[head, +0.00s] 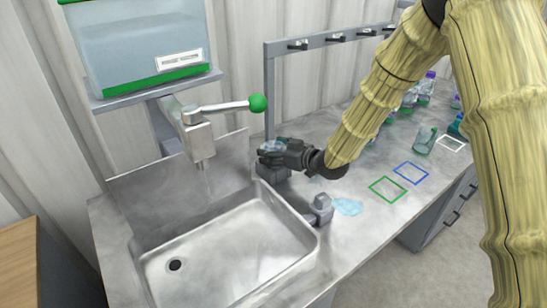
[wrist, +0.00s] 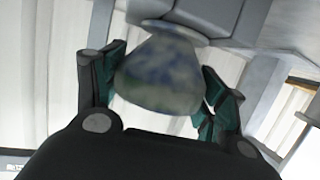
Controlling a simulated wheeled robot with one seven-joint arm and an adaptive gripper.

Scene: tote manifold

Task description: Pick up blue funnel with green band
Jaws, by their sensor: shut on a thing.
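My gripper (head: 270,152) is beside the back right corner of the sink, above the counter. In the wrist view my gripper (wrist: 157,95) has its fingers on both sides of a cone-shaped, see-through piece with blue and greenish patches, which I take to be the blue funnel (wrist: 158,75). Its wide end faces my palm and its narrower end points away, towards a grey block. In the head view only a small pale-blue part of the funnel (head: 271,146) shows at the fingertips. I cannot make out a green band.
A steel sink (head: 230,250) with a green-knobbed tap (head: 200,135) lies left. A grey rail with hooks (head: 330,40) stands behind. A grey fixture (head: 321,209) sits at the sink's right edge. Green (head: 388,189) and blue (head: 411,172) outlines are empty; glassware (head: 424,140) stands farther right.

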